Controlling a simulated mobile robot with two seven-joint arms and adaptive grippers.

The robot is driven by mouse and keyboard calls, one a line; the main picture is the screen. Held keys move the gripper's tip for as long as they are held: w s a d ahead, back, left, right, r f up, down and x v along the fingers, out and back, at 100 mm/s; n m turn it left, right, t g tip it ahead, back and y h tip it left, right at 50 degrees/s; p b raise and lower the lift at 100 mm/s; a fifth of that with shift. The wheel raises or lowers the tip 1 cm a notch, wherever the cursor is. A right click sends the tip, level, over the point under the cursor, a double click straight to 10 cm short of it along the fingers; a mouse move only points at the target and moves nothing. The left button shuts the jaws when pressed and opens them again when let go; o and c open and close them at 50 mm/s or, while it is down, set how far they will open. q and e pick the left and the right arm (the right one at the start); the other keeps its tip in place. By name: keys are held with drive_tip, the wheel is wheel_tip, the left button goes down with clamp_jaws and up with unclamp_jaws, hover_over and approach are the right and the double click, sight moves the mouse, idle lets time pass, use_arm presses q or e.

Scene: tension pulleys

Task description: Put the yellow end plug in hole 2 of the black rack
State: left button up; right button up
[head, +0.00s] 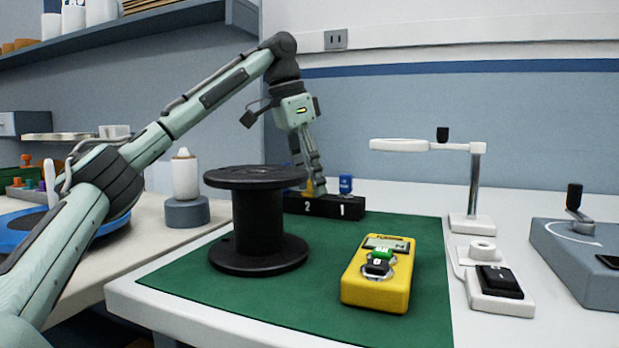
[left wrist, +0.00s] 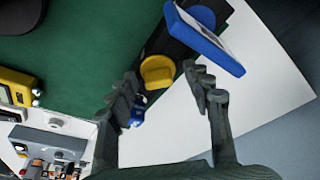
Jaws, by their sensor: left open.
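The black rack (head: 325,205) stands at the back of the green mat, with numbers 2 and 1 on its front, 2 on the left. The yellow end plug (left wrist: 157,71) shows between my left fingers and over the rack; in the head view only a bit of yellow shows above number 2. I cannot tell whether it is fully seated. My left gripper (head: 317,186) points down there, its fingers open either side of the plug in the left wrist view (left wrist: 165,90). A blue plug (head: 346,184) stands above number 1. My right gripper is out of view.
A black spool (head: 258,235) stands left of the rack, close to the gripper. A yellow meter (head: 379,275) lies in front on the mat. A magnifier stand (head: 475,190) is at the right. The mat between rack and meter is clear.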

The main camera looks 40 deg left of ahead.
use_arm(q)
drive_tip(key=shift+r, duration=0.2)
drive_tip(key=v, duration=1.1)
drive_tip(key=shift+r, duration=0.35)
drive_tip(key=shift+s+a, duration=0.1)
